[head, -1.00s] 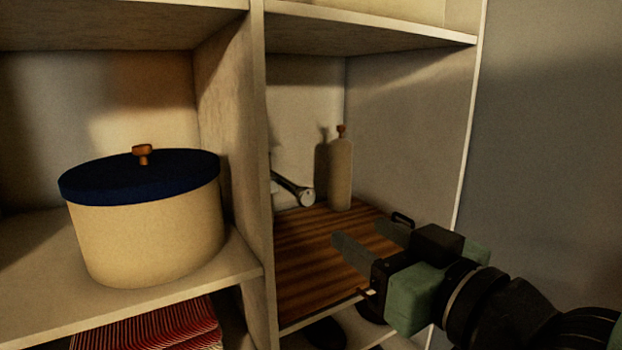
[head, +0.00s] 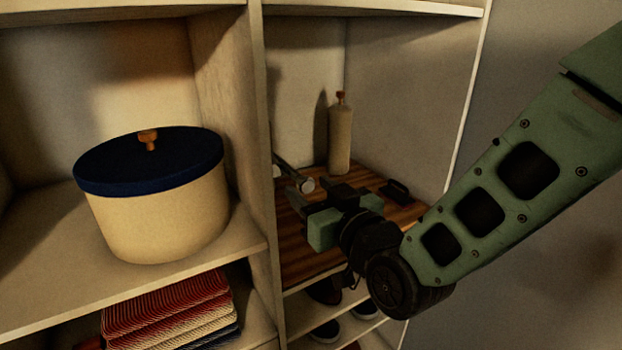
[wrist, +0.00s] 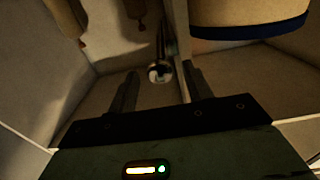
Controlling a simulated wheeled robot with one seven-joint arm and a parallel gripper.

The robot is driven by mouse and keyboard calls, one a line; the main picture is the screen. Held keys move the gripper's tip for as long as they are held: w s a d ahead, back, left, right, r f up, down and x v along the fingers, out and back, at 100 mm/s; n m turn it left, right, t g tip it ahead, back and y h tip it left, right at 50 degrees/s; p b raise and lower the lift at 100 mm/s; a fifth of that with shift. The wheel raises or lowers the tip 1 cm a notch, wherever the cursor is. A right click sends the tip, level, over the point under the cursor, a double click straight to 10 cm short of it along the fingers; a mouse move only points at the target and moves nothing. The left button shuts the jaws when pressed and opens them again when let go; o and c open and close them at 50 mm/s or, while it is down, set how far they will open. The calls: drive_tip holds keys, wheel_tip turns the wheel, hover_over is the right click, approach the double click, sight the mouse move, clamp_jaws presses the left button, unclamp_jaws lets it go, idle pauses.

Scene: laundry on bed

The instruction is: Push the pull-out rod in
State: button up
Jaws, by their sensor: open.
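The pull-out rod (head: 296,178) is a thin metallic rod with a round, light end, in the right compartment beside the divider. In the wrist view the rod (wrist: 158,72) points its round end toward me, in the gap between the fingers. My gripper (head: 322,188) is open and empty, inside the compartment above the brown wooden shelf board (head: 295,255). It also shows in the wrist view (wrist: 161,72). The rod's end appears just ahead of the fingertips; I cannot tell whether they touch it. The rod's far part is hidden behind the divider in the head view.
A bottle (head: 340,138) stands behind my gripper. The vertical divider (head: 256,150) is close on the left. A beige pot with a blue lid (head: 155,200) fills the left compartment. A dark handle (head: 397,190) lies at the right. Shoes (head: 326,331) and folded cloth (head: 170,305) are below.

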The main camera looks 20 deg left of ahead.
sight(298, 174)
drive_tip(key=shift+w+a, duration=0.3)
drive_tip(key=shift+c, duration=0.3)
clamp_jaws()
drive_tip(key=shift+b+x, duration=1.05)
drive_tip(key=shift+x, duration=0.9)
drive_tip(key=shift+w+a, duration=0.1)
drive_tip(key=shift+o, duration=0.3)
unclamp_jaws()
drive_tip(key=shift+w+a, duration=0.1)
